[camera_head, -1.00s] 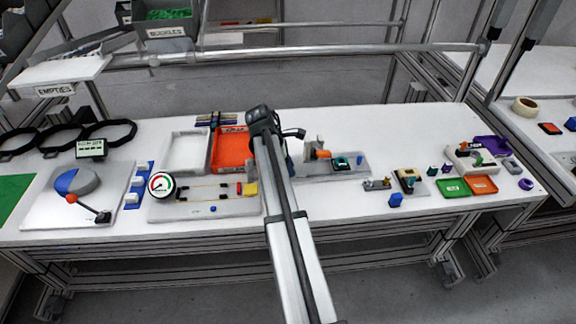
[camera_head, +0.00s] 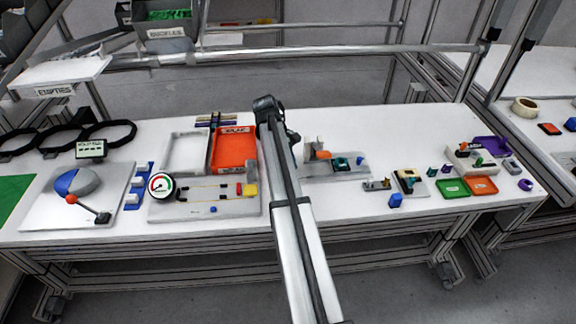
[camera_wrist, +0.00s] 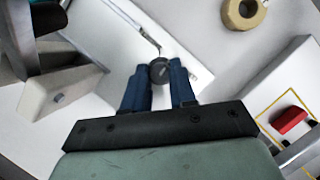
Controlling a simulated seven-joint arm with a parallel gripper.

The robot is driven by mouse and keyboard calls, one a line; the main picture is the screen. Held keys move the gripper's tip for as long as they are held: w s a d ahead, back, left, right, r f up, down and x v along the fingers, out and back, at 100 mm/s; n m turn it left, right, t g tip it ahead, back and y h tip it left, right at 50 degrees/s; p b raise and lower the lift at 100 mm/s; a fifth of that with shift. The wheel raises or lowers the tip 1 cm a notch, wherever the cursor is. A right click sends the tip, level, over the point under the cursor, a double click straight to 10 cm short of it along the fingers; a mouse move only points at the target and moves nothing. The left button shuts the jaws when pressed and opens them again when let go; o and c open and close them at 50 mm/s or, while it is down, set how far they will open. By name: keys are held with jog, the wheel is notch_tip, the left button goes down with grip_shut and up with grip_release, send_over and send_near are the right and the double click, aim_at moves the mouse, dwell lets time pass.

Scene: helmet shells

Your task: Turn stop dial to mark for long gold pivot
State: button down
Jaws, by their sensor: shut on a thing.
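In the wrist view a dark round dial (camera_wrist: 160,72) with a short pale line on its top sits on a white plate (camera_wrist: 118,55). The two blue fingers of my gripper (camera_wrist: 161,84) stand on either side of it, shut on the dial. A thin metal rod (camera_wrist: 146,36) runs from the plate's upper edge down to near the dial. I cannot make out the marks around the dial or a gold pivot. In the head view my arm hides the gripper and the dial.
In the wrist view a pale block (camera_wrist: 60,88) stands close on the left and a tan ring (camera_wrist: 243,12) lies at the upper right. A red piece (camera_wrist: 289,120) lies at right. In the head view an orange tray (camera_head: 235,150) and a gauge (camera_head: 161,185) are left of my arm.

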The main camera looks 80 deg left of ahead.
jog(key=shift+m+g+h, duration=0.3)
jog(key=shift+m+g, duration=0.1)
jog(key=shift+m, duration=0.8)
jog(key=c, duration=0.9)
grip_release()
jog(key=shift+a+r, duration=0.1)
jog(key=shift+v, duration=3.6)
